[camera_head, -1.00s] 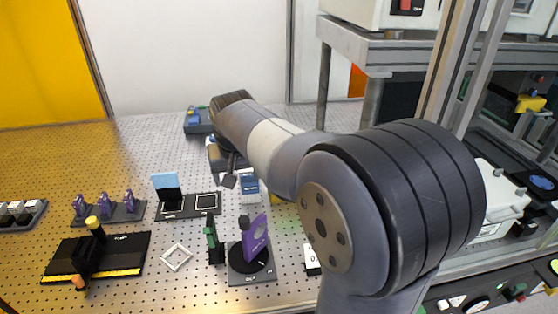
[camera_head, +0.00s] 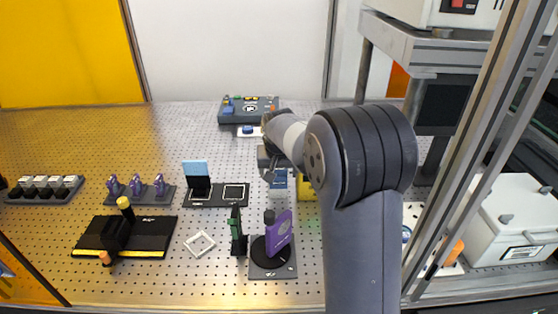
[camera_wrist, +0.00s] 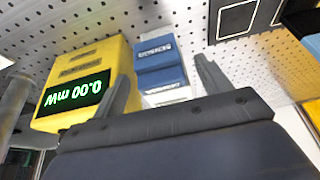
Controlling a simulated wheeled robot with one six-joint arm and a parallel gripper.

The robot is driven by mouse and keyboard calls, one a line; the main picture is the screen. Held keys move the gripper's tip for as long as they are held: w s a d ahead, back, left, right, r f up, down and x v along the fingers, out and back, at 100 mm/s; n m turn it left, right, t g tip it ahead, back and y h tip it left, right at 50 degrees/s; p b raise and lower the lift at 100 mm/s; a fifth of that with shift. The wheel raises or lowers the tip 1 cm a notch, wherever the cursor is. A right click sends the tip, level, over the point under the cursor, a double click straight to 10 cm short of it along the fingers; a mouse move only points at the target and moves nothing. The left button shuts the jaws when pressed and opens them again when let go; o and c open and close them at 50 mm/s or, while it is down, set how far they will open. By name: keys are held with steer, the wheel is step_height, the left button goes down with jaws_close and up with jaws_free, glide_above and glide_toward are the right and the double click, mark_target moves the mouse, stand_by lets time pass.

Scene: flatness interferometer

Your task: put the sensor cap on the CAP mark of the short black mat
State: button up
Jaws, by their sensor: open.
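A blue block with pale labels (camera_wrist: 160,62), perhaps the sensor cap, stands beside a yellow meter reading 0.00 mW (camera_wrist: 88,80). The block also shows in the head view (camera_head: 279,180), partly hidden by my arm. My gripper (camera_wrist: 161,70) is open and empty, its fingers on either side of the block in the picture; I cannot tell whether they touch it. In the head view my gripper (camera_head: 268,172) is small and partly hidden. The short black mat (camera_head: 222,203) has a white square outline at right and a black stand with a light blue top (camera_head: 196,178) at left. No CAP lettering is readable.
A purple-plated mount (camera_head: 279,235) and green-black post (camera_head: 237,232) stand in front. A white square frame (camera_head: 200,244), a wide black mat (camera_head: 150,235) and a rack of purple parts (camera_head: 138,190) lie left. A grey device (camera_head: 248,110) is behind. Perforated table is free at back left.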

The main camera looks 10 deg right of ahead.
steer(key=shift+x, duration=0.9)
steer(key=c, duration=1)
steer(key=shift+r+p, duration=2.25)
steer(key=shift+r, duration=0.95)
steer(key=shift+c, duration=0.2)
steer(key=shift+f, duration=0.1)
